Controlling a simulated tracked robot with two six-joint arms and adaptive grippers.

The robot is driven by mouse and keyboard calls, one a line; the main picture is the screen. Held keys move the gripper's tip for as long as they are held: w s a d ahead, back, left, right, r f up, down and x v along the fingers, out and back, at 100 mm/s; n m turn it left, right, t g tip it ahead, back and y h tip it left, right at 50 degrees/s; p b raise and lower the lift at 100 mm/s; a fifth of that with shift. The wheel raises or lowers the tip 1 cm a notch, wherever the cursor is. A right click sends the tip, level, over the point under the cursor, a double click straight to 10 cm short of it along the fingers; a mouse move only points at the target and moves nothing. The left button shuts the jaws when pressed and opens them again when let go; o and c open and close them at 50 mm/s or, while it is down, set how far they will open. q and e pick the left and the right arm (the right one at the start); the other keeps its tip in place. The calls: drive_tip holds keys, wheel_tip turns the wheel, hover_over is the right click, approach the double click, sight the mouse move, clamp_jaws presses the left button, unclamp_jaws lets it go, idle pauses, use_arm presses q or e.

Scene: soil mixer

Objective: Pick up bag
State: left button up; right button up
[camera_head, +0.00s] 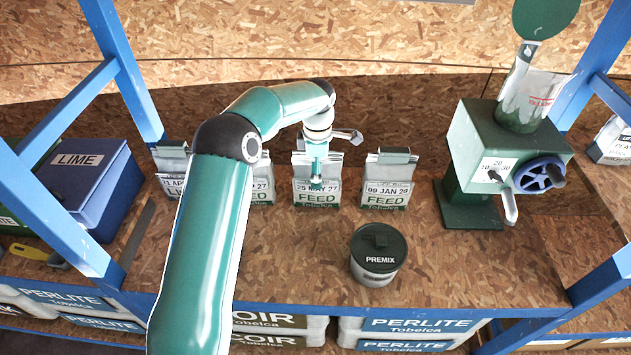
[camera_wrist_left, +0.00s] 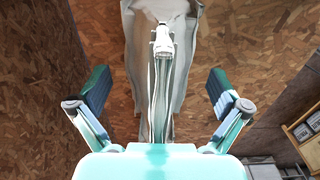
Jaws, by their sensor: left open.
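Several white-and-green bags stand upright in a row at the back of the workbench. One feed bag dated 25 MAY 27 (camera_head: 304,192) is in the middle. Another feed bag dated JAN (camera_head: 387,190) is right of it, and a feed bag (camera_head: 263,188) is partly hidden behind my left arm. My left gripper (camera_head: 319,168) is over the upper part of the middle bag in the head view. In the left wrist view, its two fingers are spread wide to either side of a pale bag (camera_wrist_left: 190,60), with gaps on both sides. My right gripper is out of view.
A black-lidded PREMIX tub (camera_head: 379,258) stands in front of the bags. A green machine with a blue handwheel (camera_head: 538,175) is at right. A blue LIME bin (camera_head: 85,190) is at left. Blue frame posts flank the bench; its right front is clear.

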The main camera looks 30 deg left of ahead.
use_arm(q)
drive_tip(key=shift+c, duration=0.2)
drive_tip(key=c, duration=1.7)
